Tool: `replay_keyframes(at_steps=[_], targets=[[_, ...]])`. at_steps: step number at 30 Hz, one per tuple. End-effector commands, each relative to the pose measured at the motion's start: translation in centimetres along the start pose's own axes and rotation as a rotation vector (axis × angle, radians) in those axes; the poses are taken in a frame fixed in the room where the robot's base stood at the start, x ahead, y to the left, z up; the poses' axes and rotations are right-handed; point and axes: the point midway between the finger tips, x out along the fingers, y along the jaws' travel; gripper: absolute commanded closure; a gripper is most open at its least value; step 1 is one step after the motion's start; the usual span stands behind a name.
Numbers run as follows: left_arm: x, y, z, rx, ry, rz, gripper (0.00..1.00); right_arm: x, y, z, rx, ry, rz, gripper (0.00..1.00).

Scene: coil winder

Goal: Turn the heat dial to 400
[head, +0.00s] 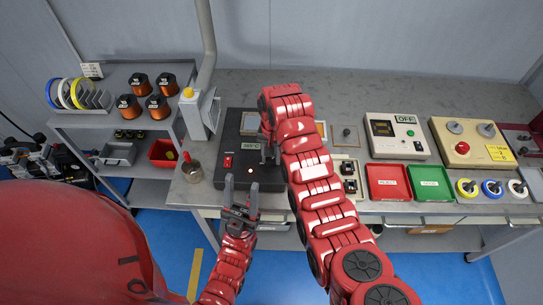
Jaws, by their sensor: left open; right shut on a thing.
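A metal pot (192,172) stands left of the unit, and a grey box with a yellow cap (194,112) behind it. Right of my arm are a control box reading OFF (381,150), red (388,182) and green (429,182) trays and a beige box (452,151).

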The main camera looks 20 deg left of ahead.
Motion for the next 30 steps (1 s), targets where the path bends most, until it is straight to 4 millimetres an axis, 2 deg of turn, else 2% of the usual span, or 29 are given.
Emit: replay_keyframes(at_steps=[2, 3, 7, 8, 17, 20, 23, 24, 25, 30], targets=[[0.0, 0.0, 0.0, 0.000, 0.000, 0.000, 0.50, 0.1, 0.0, 0.1, -0.001, -0.004, 0.001, 1.00], [0.0, 0.0, 0.0, 0.000, 0.000, 0.000, 0.50, 0.1, 0.0, 0.1, -0.001, -0.004, 0.001, 0.58], [0.0, 0.0, 0.0, 0.000, 0.000, 0.000, 0.50, 0.1, 0.0, 0.1, -0.001, -0.003, 0.001, 0.34], [0.0, 0.0, 0.0, 0.000, 0.000, 0.000, 0.50, 0.1, 0.0, 0.1, -0.001, -0.003, 0.001, 0.31], [-0.1, 0.0, 0.0, 0.000, 0.000, 0.000, 0.50, -0.1, 0.0, 0.0, -0.001, -0.001, 0.000, 0.31], [-0.4, 0.0, 0.1, 0.000, 0.000, 0.000, 0.50, -0.8, 0.0, -0.1, -0.001, 0.001, -0.001, 0.31], [-0.9, 0.1, 0.2, 0.000, 0.000, 0.000, 0.50, -2.4, -0.1, -0.2, -0.001, 0.006, -0.004, 0.31], [-0.5, 0.0, 0.1, 0.000, 0.000, 0.000, 0.50, -3.6, 0.0, -0.1, 0.000, 0.004, -0.003, 0.31], [1.0, -0.1, -0.1, 0.000, -0.001, 0.000, 0.50, -4.8, 0.0, -0.1, 0.000, 0.000, -0.001, 0.31], [4.7, -0.2, -0.8, 0.000, 0.000, 0.000, 0.50, -8.2, 0.0, 0.0, 0.000, -0.001, 0.001, 0.31]])
